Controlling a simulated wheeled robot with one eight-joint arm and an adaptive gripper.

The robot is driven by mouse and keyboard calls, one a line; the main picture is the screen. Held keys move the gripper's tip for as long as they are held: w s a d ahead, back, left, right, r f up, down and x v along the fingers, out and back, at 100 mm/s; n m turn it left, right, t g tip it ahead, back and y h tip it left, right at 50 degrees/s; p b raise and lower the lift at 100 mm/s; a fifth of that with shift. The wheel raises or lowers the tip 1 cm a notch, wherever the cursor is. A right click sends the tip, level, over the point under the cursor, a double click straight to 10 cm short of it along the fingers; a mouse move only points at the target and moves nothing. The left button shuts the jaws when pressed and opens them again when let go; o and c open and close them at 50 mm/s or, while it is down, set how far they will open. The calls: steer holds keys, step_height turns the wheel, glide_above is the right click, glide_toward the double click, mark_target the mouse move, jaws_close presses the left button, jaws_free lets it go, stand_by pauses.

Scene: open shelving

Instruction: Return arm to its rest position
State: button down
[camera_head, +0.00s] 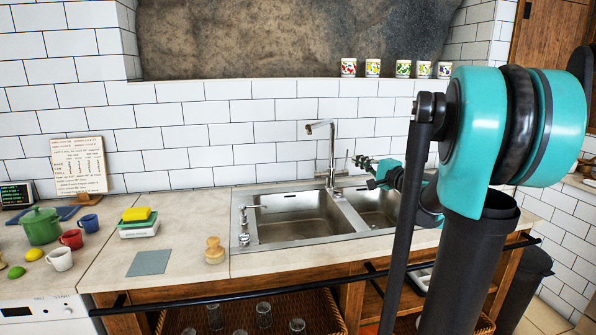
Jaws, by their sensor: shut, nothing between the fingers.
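My teal and black arm (487,130) fills the right side of the head view, with a large teal joint at the top and dark links running down. My gripper (370,182) shows small beyond the front link, over the right part of the sink. It appears shut with nothing held. Its fingertips are small and hard to make out against the dark green shape beside them. The arm hides part of the right sink basin and the counter behind it.
A double steel sink (300,218) with a tall faucet (331,150) is set into the counter. Several patterned cups (403,68) line the ledge. A basket (250,309) holds glasses below.

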steer(key=s+a+f+n+g+h, duration=0.1)
steer(key=s+a+f+n+g, duration=0.35)
steer(key=s+f, duration=0.35)
steer(key=s+a+f+n+g+h, duration=0.1)
steer(key=s+a+f+n+g, duration=0.2)
steer(key=s+a+f, duration=0.35)
steer(key=s+d+f+n+g+h, duration=0.2)
steer(key=s+d+f, duration=0.3)
steer(key=s+f, duration=0.3)
steer(key=s+d+f+n+g+h, duration=0.2)
steer(key=s+d+f+h, duration=0.3)
steer(key=s+f, duration=0.4)
steer(key=shift+s+f+n, duration=0.2)
steer(key=shift+s+n, duration=0.15)
steer(key=shift+s, duration=0.2)
stand_by(0.5)
